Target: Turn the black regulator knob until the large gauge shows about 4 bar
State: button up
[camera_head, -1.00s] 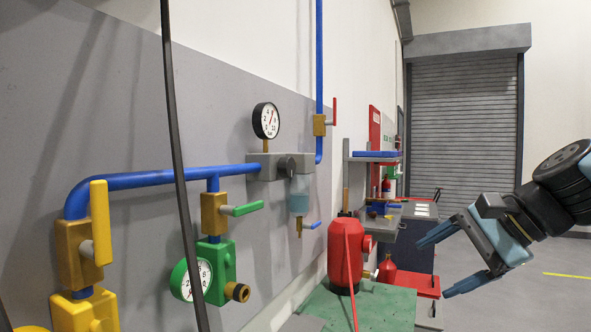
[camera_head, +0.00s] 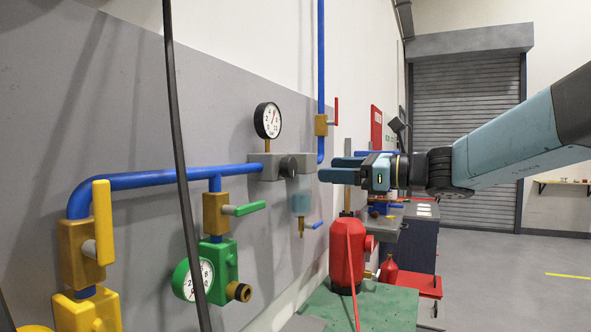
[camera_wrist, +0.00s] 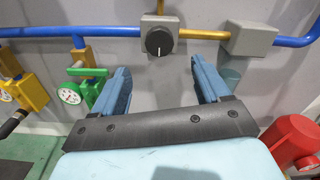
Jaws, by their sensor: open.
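The black regulator knob (camera_head: 289,166) sits on the front of a grey block on the wall pipe. In the wrist view the knob (camera_wrist: 158,42) faces me, with a pale mark pointing down. The large white-faced gauge (camera_head: 267,120) stands above the block. Its red needle points up and to the right, but the numbers are too small to read surely. My gripper (camera_head: 328,168) is open and empty, its fingers pointing at the wall, to the right of the knob and apart from it. In the wrist view the knob shows beyond the gap between my fingertips (camera_wrist: 158,68).
A blue pipe (camera_head: 150,179) runs along the wall. A green-handled valve (camera_head: 245,209) and a green-rimmed small gauge (camera_head: 193,280) are lower left. A red tank (camera_head: 346,255) stands below my gripper. A dark cable (camera_head: 178,150) hangs in front at the left.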

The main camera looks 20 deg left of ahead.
aim_at(294, 168)
jog(key=a, duration=1)
jog(key=shift+w, duration=0.4)
jog(key=shift+d, duration=0.1)
jog(key=c, duration=1)
jog(key=shift+c, duration=0.2)
